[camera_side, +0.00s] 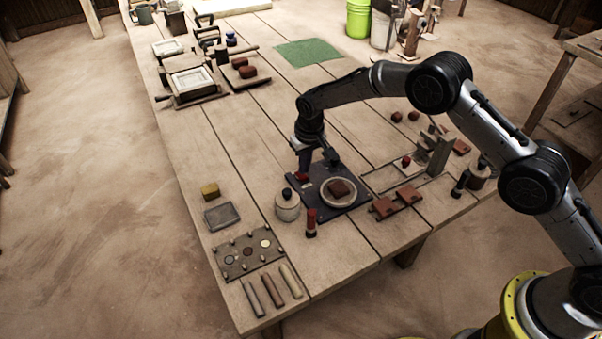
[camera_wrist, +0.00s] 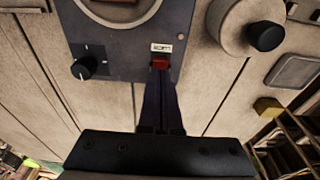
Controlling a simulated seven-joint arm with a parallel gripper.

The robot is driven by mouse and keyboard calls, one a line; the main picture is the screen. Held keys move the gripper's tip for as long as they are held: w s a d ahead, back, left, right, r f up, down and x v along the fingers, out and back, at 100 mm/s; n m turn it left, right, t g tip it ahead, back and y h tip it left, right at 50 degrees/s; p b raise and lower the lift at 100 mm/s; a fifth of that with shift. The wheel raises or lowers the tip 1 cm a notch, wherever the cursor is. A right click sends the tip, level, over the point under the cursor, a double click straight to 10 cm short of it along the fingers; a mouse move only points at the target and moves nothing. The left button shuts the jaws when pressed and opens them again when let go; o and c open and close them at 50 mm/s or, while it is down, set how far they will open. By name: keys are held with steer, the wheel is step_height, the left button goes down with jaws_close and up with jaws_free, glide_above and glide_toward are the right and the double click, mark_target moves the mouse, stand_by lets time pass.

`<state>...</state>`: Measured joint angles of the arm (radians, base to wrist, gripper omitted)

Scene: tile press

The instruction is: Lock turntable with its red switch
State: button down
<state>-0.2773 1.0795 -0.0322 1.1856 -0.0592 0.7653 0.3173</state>
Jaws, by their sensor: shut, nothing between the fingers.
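The turntable is a dark blue base (camera_side: 313,196) with a round light ring (camera_side: 325,197), and a brown tile (camera_side: 339,187) lies inside the ring. The base (camera_wrist: 125,48) also fills the top middle of the wrist view. The red switch (camera_wrist: 160,63) sits near the base's edge, just below a small white label (camera_wrist: 161,48). In the side view the red switch (camera_side: 302,177) is at the base's left corner. My gripper (camera_wrist: 160,84) is shut and empty, its fingertips pointing at the switch and very close to it. I cannot tell whether they touch.
A black knob (camera_wrist: 84,68) is on the same base, left of my fingers. A lidded pale jar (camera_side: 287,206) and a red-topped bottle (camera_side: 311,224) stand close to the base. Red tiles (camera_side: 384,207) lie to its right.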

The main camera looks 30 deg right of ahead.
mark_target(304, 177)
steer(key=shift+f, duration=1)
stand_by(0.8)
steer(key=shift+r, duration=3.5)
